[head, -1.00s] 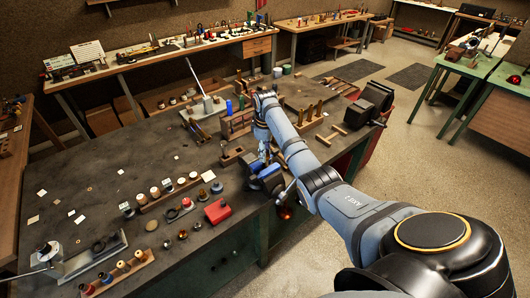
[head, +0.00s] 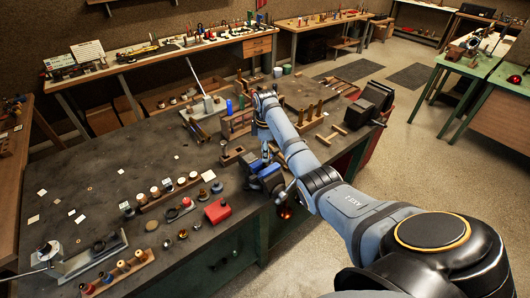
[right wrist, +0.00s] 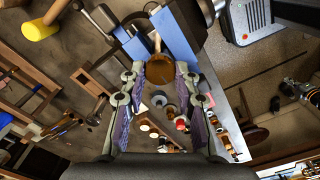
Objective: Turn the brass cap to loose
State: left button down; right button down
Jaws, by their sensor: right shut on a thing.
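The brass cap (right wrist: 159,70) shows in the right wrist view as a round brown-gold piece, with a pale stem beyond it, between the blue jaw faces of a vise (right wrist: 176,36). My right gripper (right wrist: 160,76) is shut on the brass cap, one finger on each side. In the head view my right gripper (head: 266,152) reaches down just above the blue vise (head: 268,177) at the bench's right edge. The cap is too small and hidden there to make out. My left gripper is not in view.
The dark workbench (head: 120,175) carries a red box (head: 217,210), wooden racks with small parts, and several loose pieces. Wooden pegs (head: 309,115) and a black machine (head: 368,103) stand beyond my right arm.

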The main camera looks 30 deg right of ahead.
jog(key=c, duration=1)
grip_release()
jog(key=shift+o, duration=0.2)
notch_tip(320, 180, up, 8)
jog(key=shift+f, duration=0.25)
jog(key=shift+f, duration=0.1)
